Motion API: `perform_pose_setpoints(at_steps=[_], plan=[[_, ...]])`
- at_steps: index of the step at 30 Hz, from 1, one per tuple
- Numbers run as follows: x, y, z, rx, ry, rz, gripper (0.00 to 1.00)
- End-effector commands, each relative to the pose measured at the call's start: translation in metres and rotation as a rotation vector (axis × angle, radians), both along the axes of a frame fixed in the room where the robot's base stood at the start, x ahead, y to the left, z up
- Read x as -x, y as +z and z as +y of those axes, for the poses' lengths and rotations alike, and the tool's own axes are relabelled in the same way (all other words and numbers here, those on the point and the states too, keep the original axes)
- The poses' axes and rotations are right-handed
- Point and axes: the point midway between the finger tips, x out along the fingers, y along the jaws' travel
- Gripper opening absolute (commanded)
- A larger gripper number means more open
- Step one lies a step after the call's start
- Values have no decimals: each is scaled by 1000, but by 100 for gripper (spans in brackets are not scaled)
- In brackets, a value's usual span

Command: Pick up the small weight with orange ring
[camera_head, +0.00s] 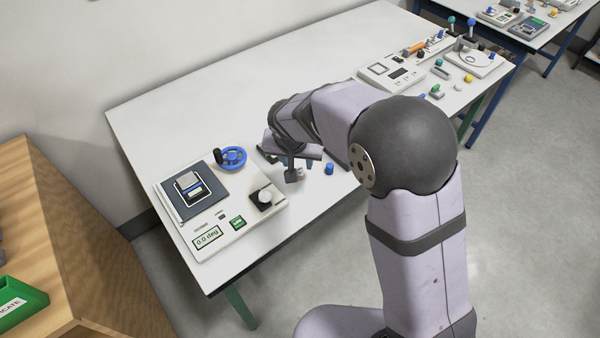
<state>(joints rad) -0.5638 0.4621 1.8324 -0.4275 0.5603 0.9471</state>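My gripper (296,174) points down just above or at the white table (230,90), near its front edge. A tiny pale object with a reddish-orange tint (300,172) shows right beside the dark fingertip. It may be the small weight with the orange ring, but it is too small to be sure. My arm and fingers hide part of this spot. I cannot tell whether the fingers are open or shut, or whether they touch the object.
A small blue cylinder (329,168) stands just right of my gripper. Left of it are a blue ring-shaped item (232,158) and a panel with a "0.0 deg" display (207,238). More instruments, including a white scale (391,75), stand at the far right. The table's middle back is clear.

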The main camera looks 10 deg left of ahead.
Motion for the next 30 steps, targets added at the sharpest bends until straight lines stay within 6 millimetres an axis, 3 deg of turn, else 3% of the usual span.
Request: perform_pose_setpoints(at_steps=[13,24,30], plan=[[-7,-20,-2,3,1,3,39],[-20,-56,-5,2,1,3,39],[-23,-64,-5,2,1,2,39]])
